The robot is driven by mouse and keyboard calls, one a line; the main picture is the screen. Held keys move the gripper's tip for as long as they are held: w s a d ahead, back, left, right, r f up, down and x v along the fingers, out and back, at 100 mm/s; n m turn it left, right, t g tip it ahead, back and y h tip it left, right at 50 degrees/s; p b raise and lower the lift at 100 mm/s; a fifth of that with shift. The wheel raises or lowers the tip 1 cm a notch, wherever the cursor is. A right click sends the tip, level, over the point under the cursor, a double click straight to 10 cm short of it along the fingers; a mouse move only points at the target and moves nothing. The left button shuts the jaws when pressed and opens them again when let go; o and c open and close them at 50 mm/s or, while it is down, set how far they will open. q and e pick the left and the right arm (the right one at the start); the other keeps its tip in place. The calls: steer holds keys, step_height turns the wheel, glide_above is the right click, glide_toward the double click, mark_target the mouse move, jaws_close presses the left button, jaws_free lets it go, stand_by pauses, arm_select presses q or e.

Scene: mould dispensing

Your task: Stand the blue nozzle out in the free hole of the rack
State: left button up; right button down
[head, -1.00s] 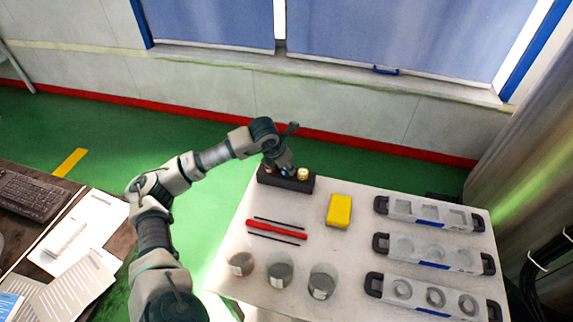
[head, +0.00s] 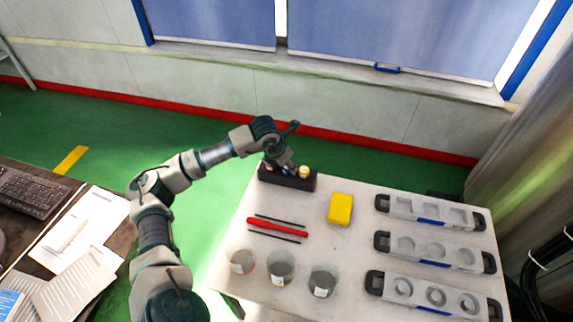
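The black rack (head: 299,184) stands at the far left corner of the table. A yellow-topped nozzle (head: 304,171) stands in its right part. My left gripper (head: 284,169) points down at the rack's left and middle part, just left of the yellow nozzle. A small bit of blue (head: 289,174) shows by the fingertips, which may be the blue nozzle; the gripper and wrist hide most of it. The free hole is hidden or too small to make out. I cannot tell whether the fingers are open or shut. My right gripper is not in view.
On the white table (head: 334,250) lie a yellow block (head: 340,208), a red tool (head: 277,229) between two black sticks, and three cups (head: 281,267) at the front. Three mould trays (head: 430,252) fill the right side. A paper-covered desk (head: 85,235) stands left.

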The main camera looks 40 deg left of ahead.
arm_select(q)
steer(key=shift+o, duration=0.6)
steer(key=shift+r, duration=0.1)
steer(key=v, duration=1.1)
steer(key=shift+s+r, duration=0.2)
steer(key=shift+r, duration=0.1)
